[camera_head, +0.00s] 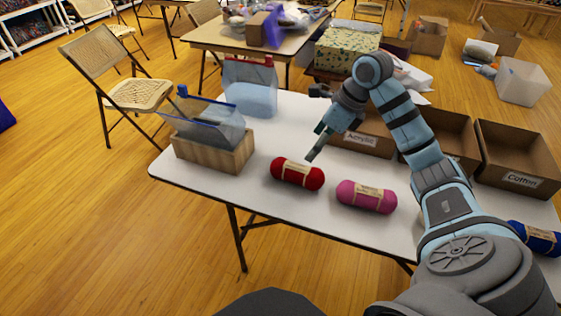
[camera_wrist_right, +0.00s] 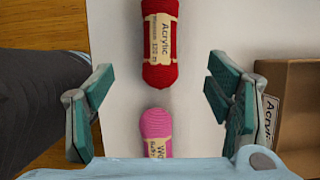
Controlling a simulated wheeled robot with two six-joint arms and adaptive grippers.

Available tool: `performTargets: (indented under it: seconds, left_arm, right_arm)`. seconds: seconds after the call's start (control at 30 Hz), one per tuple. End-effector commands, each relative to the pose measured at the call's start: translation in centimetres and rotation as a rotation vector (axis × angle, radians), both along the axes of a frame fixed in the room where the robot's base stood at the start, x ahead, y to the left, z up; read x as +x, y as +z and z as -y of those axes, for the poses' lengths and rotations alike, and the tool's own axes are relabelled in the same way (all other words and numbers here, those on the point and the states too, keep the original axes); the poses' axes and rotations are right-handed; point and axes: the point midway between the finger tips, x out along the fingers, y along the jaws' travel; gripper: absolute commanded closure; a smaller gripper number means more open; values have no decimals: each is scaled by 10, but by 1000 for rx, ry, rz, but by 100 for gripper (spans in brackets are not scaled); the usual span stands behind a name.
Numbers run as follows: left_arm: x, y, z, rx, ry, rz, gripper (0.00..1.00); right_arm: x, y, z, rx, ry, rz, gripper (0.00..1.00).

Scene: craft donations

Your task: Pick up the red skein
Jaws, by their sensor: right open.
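The red skein (camera_head: 281,168) lies on the white table in the head view, with a pale paper band around it. In the right wrist view the red skein (camera_wrist_right: 160,71) is at the top centre, and its band reads "Acrylic". My right gripper (camera_head: 318,123) is open and empty, above the table and apart from the skein. In the right wrist view its fingers (camera_wrist_right: 160,90) are spread wide, with the red skein beyond the gap between them. My left gripper is not in view.
A pink skein (camera_head: 350,195) lies just right of the red one. A wood-look box (camera_head: 215,155) stands to its left. Cardboard boxes labelled Acrylic (camera_head: 360,140) and Cotton (camera_head: 520,182) stand at the right, near a blue skein (camera_head: 536,238). A clear bag (camera_head: 250,95) stands behind.

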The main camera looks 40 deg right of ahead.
Motion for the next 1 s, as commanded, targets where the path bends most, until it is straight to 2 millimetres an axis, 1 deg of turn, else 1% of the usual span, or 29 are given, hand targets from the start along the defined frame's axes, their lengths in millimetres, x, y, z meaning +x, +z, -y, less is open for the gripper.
performTargets:
  seconds: [0.07,0.17,0.2,0.3,0.4,0.47,0.57,0.6,0.7,0.8,0.93,0.97,1.0]
  left_arm:
    - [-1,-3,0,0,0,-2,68]
    - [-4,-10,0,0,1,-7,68]
    - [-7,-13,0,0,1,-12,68]
    - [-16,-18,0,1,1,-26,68]
    - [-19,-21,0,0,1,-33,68]
    - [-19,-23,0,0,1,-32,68]
    - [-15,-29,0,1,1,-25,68]
    - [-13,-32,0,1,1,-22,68]
    - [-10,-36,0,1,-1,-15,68]
    - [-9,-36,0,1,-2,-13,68]
    - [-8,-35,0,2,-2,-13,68]
    - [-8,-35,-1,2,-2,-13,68]
    - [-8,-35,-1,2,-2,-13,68]
  right_arm:
    - [4,-11,-3,0,1,-5,27]
    - [15,-35,-12,4,11,-6,27]
    - [20,-46,-17,4,16,-6,27]
    - [30,-69,-24,4,21,-6,27]
    - [36,-83,-28,2,22,-3,27]
    - [38,-89,-28,1,23,-3,27]
    - [43,-107,-30,3,21,-4,27]
    - [46,-115,-30,3,20,-5,27]
    - [51,-131,-32,1,20,-3,27]
    - [53,-135,-33,1,20,-2,27]
    - [53,-134,-33,0,20,-1,27]
    - [53,-134,-33,0,20,-1,28]
    - [53,-134,-33,0,19,-1,35]
